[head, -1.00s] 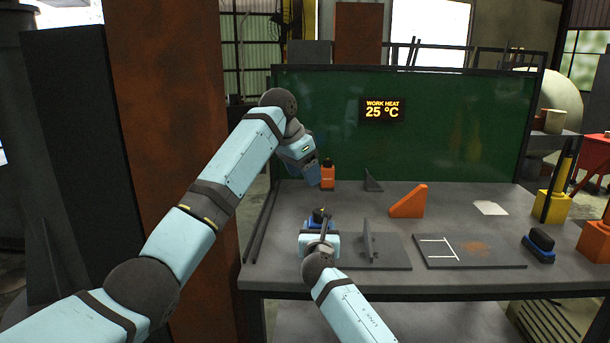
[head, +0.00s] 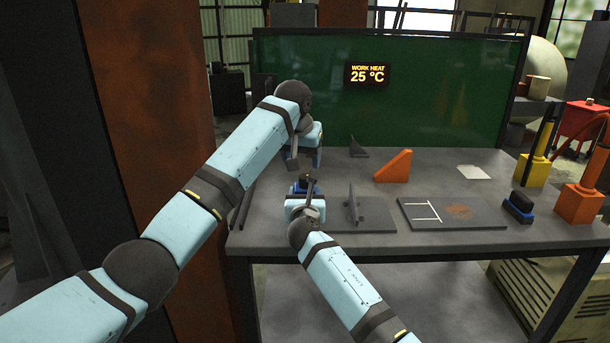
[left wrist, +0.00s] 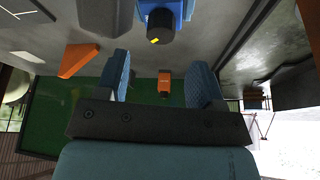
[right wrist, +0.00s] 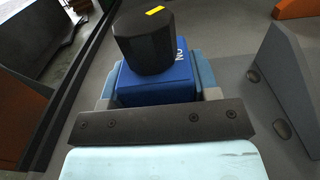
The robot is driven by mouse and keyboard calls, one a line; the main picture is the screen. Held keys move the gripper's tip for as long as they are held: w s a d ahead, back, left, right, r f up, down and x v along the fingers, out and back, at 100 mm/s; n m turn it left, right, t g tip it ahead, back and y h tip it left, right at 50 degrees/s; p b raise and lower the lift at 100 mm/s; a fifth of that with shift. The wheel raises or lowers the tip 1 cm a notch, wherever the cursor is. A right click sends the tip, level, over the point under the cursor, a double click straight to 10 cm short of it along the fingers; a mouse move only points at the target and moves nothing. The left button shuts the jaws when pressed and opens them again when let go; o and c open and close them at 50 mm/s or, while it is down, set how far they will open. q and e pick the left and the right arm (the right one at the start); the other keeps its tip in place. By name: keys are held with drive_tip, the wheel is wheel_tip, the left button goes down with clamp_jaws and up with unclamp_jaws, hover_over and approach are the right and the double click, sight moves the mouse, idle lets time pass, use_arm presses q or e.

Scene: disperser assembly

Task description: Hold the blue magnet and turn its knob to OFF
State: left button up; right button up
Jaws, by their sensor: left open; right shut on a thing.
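The blue magnet (head: 296,189) sits near the table's left front, its black knob (head: 309,180) on top. In the right wrist view, the knob (right wrist: 144,42) has a yellow mark on its top, and white letters reading ON, upside down, show on the blue body (right wrist: 155,84). My right gripper (head: 305,207) is shut on the magnet's body, a finger on each side. My left gripper (head: 304,158) is open and empty, just above and behind the knob. In the left wrist view, the knob (left wrist: 161,25) lies beyond the open fingers, toward the top edge.
A plate with an upright bracket (head: 353,208) stands just right of the magnet. Further right are a marked plate (head: 420,222) and a second blue-and-black magnet (head: 518,208). An orange wedge (head: 394,166) stands behind. An orange block (left wrist: 164,82) shows between my left fingers, farther off.

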sight(305, 176)
use_arm(q)
drive_tip(key=x, duration=0.6)
drive_tip(key=shift+w+f, duration=0.15)
drive_tip(key=shift+c, duration=0.2)
drive_tip(key=c, duration=0.9)
